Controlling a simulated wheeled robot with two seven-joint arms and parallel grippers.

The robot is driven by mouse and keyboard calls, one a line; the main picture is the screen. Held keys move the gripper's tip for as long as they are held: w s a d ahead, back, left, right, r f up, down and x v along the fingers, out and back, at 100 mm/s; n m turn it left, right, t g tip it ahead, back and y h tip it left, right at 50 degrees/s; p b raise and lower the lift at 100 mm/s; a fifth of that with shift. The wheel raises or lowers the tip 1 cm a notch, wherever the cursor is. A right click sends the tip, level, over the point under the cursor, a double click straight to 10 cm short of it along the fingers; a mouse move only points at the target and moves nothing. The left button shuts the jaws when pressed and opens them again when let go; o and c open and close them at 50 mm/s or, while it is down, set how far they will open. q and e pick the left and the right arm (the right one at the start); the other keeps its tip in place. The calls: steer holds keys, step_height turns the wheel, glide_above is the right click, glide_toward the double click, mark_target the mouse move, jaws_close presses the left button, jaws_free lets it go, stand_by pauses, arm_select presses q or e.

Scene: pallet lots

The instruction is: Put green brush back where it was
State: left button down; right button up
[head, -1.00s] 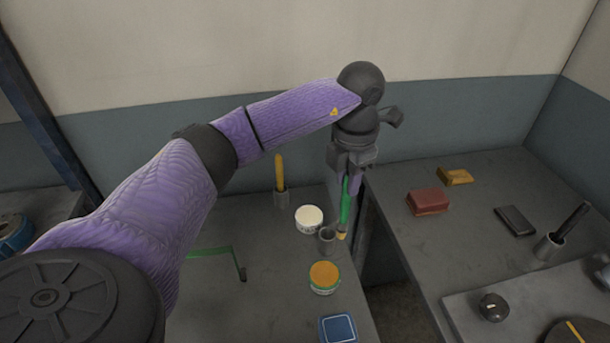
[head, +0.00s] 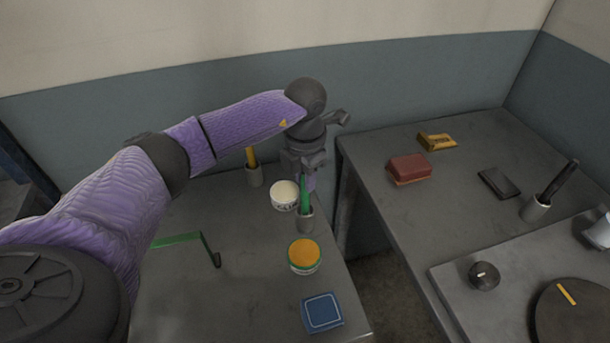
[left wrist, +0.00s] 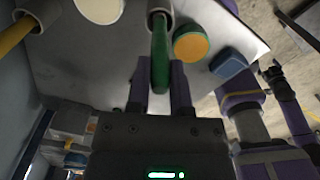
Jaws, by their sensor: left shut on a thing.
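The green brush (head: 304,196) stands roughly upright with its lower end in the grey cup (head: 306,221) on the left bench. My left gripper (head: 306,180) is shut on its upper part, above the cup. The left wrist view shows the brush (left wrist: 160,60) between the two purple fingers, with its far end at the mouth of the grey cup (left wrist: 151,17). The cup hides that end, and I cannot tell whether it touches the bottom.
A white-topped tub (head: 284,195), an orange-topped tub (head: 304,256) and a blue box (head: 322,312) stand near the cup. A second cup (head: 254,177) holds a yellow-handled tool. A green bracket (head: 190,241) lies left. A gap separates the right bench (head: 400,215).

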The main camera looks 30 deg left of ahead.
arm_select(q)
steer(key=c, duration=0.5)
jaws_free()
steer(key=shift+c, duration=0.2)
step_height(320, 180, up, 12)
steer(key=p, duration=0.2)
steer(key=shift+p, duration=0.3)
steer(key=shift+r, duration=0.1)
